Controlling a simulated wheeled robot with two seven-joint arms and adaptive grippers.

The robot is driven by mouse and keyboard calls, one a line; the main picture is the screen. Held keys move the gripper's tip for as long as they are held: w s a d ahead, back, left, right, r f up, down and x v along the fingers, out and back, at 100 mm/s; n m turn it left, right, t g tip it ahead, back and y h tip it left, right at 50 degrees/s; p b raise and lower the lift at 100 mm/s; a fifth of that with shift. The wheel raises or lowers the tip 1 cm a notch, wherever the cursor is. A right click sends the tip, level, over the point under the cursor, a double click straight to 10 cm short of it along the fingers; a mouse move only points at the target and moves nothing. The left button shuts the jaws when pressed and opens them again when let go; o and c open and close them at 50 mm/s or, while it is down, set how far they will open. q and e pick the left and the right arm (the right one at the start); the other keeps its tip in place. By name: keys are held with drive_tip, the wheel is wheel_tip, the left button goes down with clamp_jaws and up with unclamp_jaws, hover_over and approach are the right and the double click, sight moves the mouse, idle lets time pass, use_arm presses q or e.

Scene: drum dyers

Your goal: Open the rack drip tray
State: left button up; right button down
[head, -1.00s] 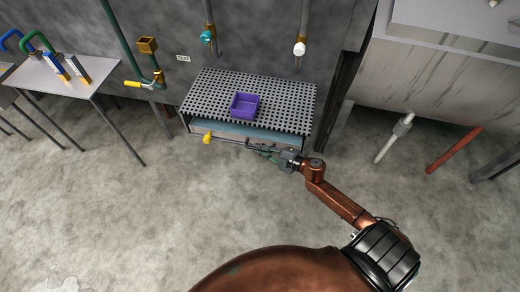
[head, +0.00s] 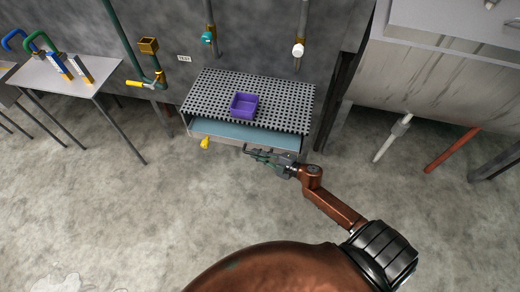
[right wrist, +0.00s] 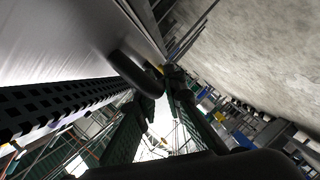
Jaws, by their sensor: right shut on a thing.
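The perforated rack (head: 210,95) stands against the grey wall in the head view. Below it the drip tray (head: 205,131) is partly pulled out, with its pale blue inside showing as a strip. A yellow tap (head: 205,143) sits at the tray's front left. My right gripper (head: 255,152) is at the tray's front, right of the middle, and is shut on the dark tray handle. In the right wrist view the handle (right wrist: 132,72) runs to between the fingers (right wrist: 160,98); its far end is hidden. My left gripper is out of view.
A purple box (head: 244,105) stands on the rack. A side table (head: 60,85) with coloured-handled tools is at the left. A large basin (head: 440,80) with a white pipe (head: 393,138) is at the right. The floor (head: 170,200) in front is clear.

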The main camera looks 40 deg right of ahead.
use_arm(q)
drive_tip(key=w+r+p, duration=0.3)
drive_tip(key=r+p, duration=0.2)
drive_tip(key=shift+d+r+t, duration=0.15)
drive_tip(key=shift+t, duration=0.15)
use_arm(e)
drive_tip(key=s+a, duration=0.9)
drive_tip(key=a, duration=0.1)
drive_tip(key=shift+s+a, duration=0.15)
drive_tip(key=shift+a, duration=0.25)
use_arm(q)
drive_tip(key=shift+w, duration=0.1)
use_arm(e)
drive_tip(key=c, duration=2)
unclamp_jaws()
drive_tip(key=v, duration=1.2)
